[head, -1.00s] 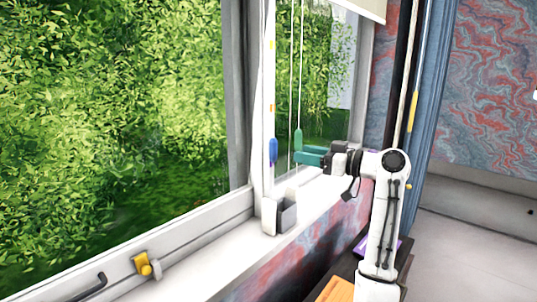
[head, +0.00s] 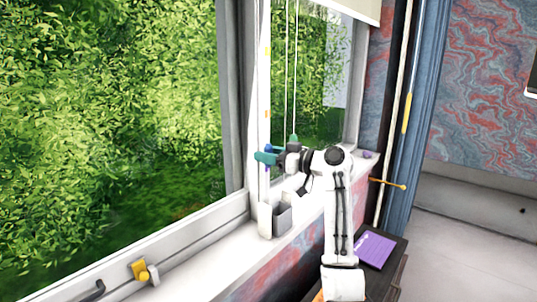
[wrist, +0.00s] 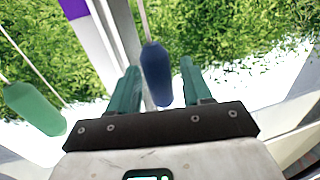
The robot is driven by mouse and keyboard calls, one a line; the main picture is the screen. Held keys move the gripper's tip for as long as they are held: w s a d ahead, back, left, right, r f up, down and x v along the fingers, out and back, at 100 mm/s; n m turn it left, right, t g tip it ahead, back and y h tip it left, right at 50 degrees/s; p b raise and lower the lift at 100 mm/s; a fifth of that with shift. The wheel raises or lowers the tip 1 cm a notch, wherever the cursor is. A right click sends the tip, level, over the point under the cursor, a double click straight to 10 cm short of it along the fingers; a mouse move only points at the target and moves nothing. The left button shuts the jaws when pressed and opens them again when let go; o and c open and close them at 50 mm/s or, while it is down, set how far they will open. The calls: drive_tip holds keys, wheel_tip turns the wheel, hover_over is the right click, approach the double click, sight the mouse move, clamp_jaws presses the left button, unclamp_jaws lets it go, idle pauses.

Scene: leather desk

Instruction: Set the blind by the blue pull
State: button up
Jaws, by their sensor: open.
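The blue pull (wrist: 157,75) hangs on its cord between the two teal fingers of my gripper (wrist: 159,68) in the wrist view. The fingers are apart, and I cannot tell whether either touches the pull. In the head view only a bit of the blue pull (head: 268,149) shows beside my gripper (head: 263,157), which partly covers it. A green pull (wrist: 35,108) hangs outside the fingers, at the left of the wrist view. The cream blind (head: 350,8) shows at the top of the window, with thin cords hanging down left of it.
A grey open holder (head: 282,221) stands on the white sill (head: 235,247) below my gripper. A yellow knob (head: 140,268) sits on the window frame at lower left. A blue curtain (head: 412,160) hangs at right. A purple book (head: 374,248) lies on dark furniture below.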

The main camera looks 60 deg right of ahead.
clamp_jaws()
idle(0.3)
wheel_tip(320, 180, up, 19)
drive_tip(key=p, duration=0.6)
drive_tip(key=shift+f, duration=0.15)
unclamp_jaws()
drive_tip(key=shift+f, duration=0.1)
